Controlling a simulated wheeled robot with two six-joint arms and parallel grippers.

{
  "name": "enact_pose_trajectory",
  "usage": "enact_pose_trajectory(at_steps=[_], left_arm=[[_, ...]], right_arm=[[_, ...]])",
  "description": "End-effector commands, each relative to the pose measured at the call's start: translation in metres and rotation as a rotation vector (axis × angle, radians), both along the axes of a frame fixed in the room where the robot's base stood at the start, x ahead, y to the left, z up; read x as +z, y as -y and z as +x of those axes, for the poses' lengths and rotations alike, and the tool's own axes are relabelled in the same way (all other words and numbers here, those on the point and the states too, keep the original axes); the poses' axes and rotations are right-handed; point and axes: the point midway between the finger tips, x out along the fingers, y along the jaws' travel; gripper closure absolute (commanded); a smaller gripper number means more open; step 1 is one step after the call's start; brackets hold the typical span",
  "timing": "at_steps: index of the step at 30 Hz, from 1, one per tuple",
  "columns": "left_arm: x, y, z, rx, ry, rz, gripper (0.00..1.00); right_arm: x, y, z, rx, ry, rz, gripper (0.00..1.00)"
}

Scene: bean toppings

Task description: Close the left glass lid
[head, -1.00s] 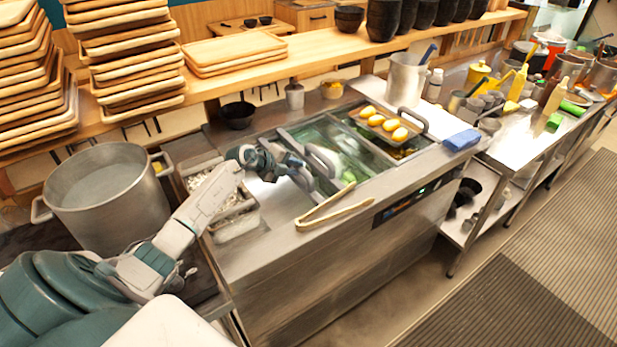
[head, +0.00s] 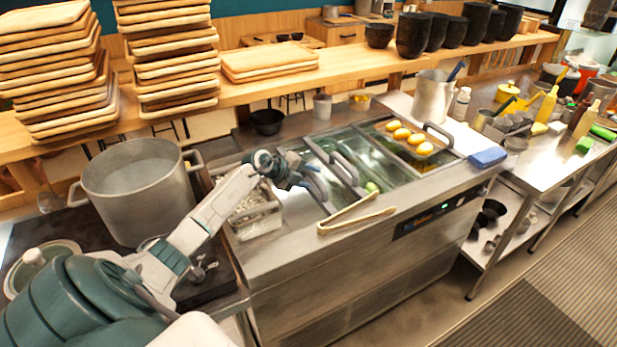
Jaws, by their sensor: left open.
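The steel counter unit has sliding glass lids with grey bar handles. One handle (head: 346,169) stands near the middle of the unit, and another handle (head: 316,150) stands just to its left. The glass lid (head: 376,150) right of the handles shows green contents beneath. I cannot tell exactly where the left lid's edges lie. My left gripper (head: 314,184) is open and empty, low over the left part of the unit, just left of the middle handle. Whether it touches a handle is unclear. My right gripper is not in view.
Wooden tongs (head: 356,219) lie on the unit's front edge. A tray with several yellow pieces (head: 407,137) sits on the right part. A blue cloth (head: 488,157) lies at the right.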

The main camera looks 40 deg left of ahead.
Motion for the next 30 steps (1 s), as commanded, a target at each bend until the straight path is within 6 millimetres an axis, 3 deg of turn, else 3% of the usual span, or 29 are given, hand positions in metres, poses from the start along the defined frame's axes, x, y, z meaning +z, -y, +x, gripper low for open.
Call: enact_pose_trajectory(at_steps=[4, 18, 30], left_arm=[[0.009, -0.004, -0.008, 0.001, -0.001, 0.003, 0.57], [0.052, -0.027, -0.066, -0.001, -0.003, 0.002, 0.57], [0.059, -0.033, -0.082, 0.000, -0.001, -0.001, 0.57]], right_arm=[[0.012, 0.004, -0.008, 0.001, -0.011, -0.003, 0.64], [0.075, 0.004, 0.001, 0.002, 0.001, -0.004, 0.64], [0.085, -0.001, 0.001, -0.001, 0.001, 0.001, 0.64]])
